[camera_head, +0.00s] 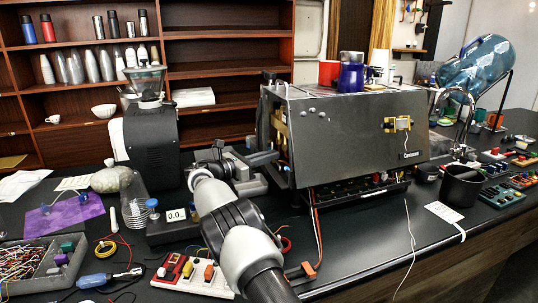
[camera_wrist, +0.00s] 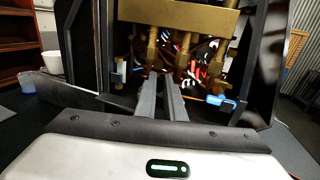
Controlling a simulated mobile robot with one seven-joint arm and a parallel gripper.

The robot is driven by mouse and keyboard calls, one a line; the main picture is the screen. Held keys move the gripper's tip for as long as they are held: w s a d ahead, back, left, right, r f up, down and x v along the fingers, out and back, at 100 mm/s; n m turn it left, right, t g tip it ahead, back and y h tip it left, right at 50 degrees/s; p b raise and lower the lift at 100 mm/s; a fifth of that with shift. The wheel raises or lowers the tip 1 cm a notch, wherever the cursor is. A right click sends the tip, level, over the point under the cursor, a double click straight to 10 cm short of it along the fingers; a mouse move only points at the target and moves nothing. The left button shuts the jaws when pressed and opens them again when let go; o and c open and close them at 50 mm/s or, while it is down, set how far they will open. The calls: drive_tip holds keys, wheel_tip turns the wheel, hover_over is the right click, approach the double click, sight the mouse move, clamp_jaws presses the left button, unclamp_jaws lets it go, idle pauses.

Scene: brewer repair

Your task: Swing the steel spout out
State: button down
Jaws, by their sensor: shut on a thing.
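The brewer (camera_head: 350,130) is a dark metal machine with an open side at its left end. In the wrist view its inside shows a brass block (camera_wrist: 185,15) with brass fittings and loose wires below. My gripper (camera_head: 272,157) reaches into this open side from the left. In the wrist view the two grey fingers of my gripper (camera_wrist: 160,78) are close together, shut on a small part under the left brass fitting. The fingers hide most of this part, and I cannot tell whether it is the steel spout. A curved steel gooseneck (camera_head: 456,97) stands at the brewer's right, apart from my gripper.
A blue-handled part (camera_wrist: 222,101) sits right of the fingers, by the frame of the opening. A black grinder (camera_head: 152,140) and a scale (camera_head: 175,214) stand left of my arm. A red and a blue mug (camera_head: 352,77) stand on the brewer. Tools and wires crowd the front left.

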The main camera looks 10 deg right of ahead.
drive_tip(key=shift+r, duration=0.1)
drive_tip(key=c, duration=2.1)
unclamp_jaws()
drive_tip(key=shift+a, duration=0.1)
drive_tip(key=v, duration=0.7)
drive_tip(key=shift+a, duration=0.2)
